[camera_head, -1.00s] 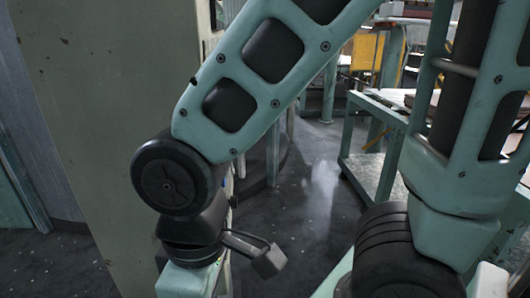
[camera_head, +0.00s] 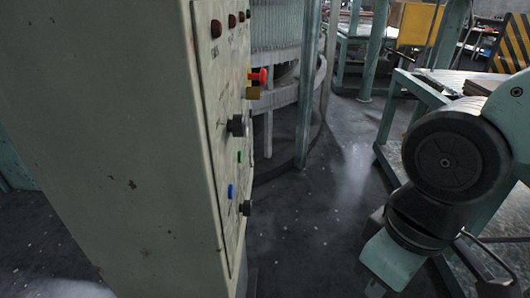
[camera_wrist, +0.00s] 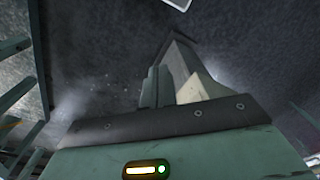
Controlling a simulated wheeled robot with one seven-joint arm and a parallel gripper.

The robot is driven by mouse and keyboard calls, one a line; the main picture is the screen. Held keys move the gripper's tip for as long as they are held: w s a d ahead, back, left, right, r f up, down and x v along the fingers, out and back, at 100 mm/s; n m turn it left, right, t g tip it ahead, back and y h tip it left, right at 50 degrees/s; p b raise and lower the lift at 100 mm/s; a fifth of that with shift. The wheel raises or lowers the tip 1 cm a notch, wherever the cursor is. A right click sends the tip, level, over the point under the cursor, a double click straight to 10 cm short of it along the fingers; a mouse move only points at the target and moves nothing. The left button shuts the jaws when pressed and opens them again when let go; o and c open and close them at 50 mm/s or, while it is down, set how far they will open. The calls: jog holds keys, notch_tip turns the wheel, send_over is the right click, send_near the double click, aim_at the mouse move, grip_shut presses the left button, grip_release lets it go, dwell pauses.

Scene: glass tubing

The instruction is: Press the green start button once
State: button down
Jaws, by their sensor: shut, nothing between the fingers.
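The small green button (camera_head: 239,156) is on the narrow control face of the tall grey-green cabinet, seen at a steep angle in the head view. It sits below a black knob (camera_head: 237,125) and above a blue button (camera_head: 232,190). My gripper shows in the wrist view (camera_wrist: 178,62), with its fingers together and nothing between them, over dark floor. In the head view my wrist is at the lower right, well apart from the panel, and the fingertips are out of frame. The button is not visible in the wrist view.
The cabinet (camera_head: 100,120) fills the left. A red mushroom button (camera_head: 258,76) and a lower black knob (camera_head: 246,208) stick out from its panel. A round metal frame (camera_head: 305,100) stands behind it. A green table (camera_head: 410,100) is at the right. Floor between is clear.

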aim_at(240, 157)
jog(key=shift+w, duration=0.1)
jog(key=w+a+n+t+y+p, duration=0.2)
jog(key=w+t+y, duration=0.1)
jog(key=w, duration=0.6)
jog(key=w+a+f+n+t+y+p, duration=0.1)
jog(key=w+a+n+t+y+p, duration=0.1)
jog(key=w, duration=0.8)
jog(key=w+a+n+t+y+p, duration=0.2)
jog(key=w+a+t+y+p, duration=0.2)
jog(key=w, duration=0.6)
jog(key=shift+f+n+t+y, duration=0.2)
jog(key=shift+n+t+y, duration=0.2)
jog(key=shift+t, duration=0.3)
jog(key=shift+w, duration=0.1)
jog(key=a, duration=0.8)
jog(key=shift+w+a, duration=0.15)
jog(key=shift+a, duration=0.25)
jog(key=shift+a, duration=0.1)
